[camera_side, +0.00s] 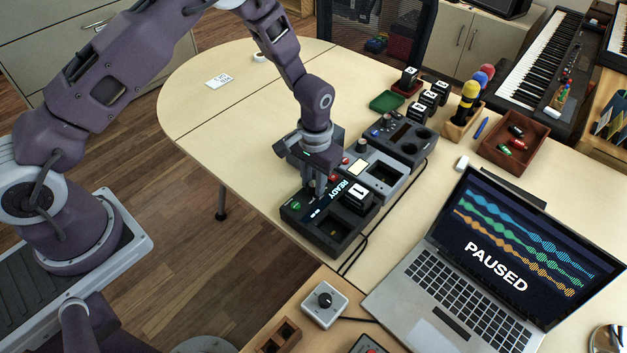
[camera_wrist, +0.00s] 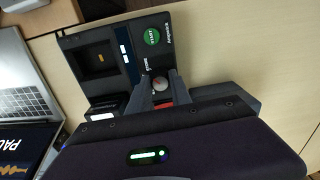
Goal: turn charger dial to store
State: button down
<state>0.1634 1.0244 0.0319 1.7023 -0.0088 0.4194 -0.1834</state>
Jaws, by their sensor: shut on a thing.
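The charger (camera_side: 309,234) is a black box near the table's front edge, with a lit READY screen (camera_side: 326,200), a green button (camera_side: 296,205) and a block marked 1 (camera_side: 357,196) in one bay. The other bay looks empty. In the wrist view the charger (camera_wrist: 72,42) shows its small grey round dial (camera_wrist: 160,84) with a reddish mark. My gripper (camera_side: 321,187) points down over the charger. Its fingers are shut on the dial, one on each side. The dial is hidden behind my gripper in the side view. I cannot read which setting the dial points to.
A grey device (camera_side: 377,166) and a dark device (camera_side: 408,137) stand close behind the charger. A laptop (camera_side: 440,301) reading PAUSED is at the right. A grey box with a black knob (camera_side: 325,299) stands in front. The table's left part is mostly clear.

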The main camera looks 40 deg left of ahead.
aim_at(314, 184)
jog(key=c, duration=1.2)
grip_release()
jog(key=shift+o, duration=0.2)
notch_tip(314, 184, up, 7)
jog(key=shift+r, duration=0.1)
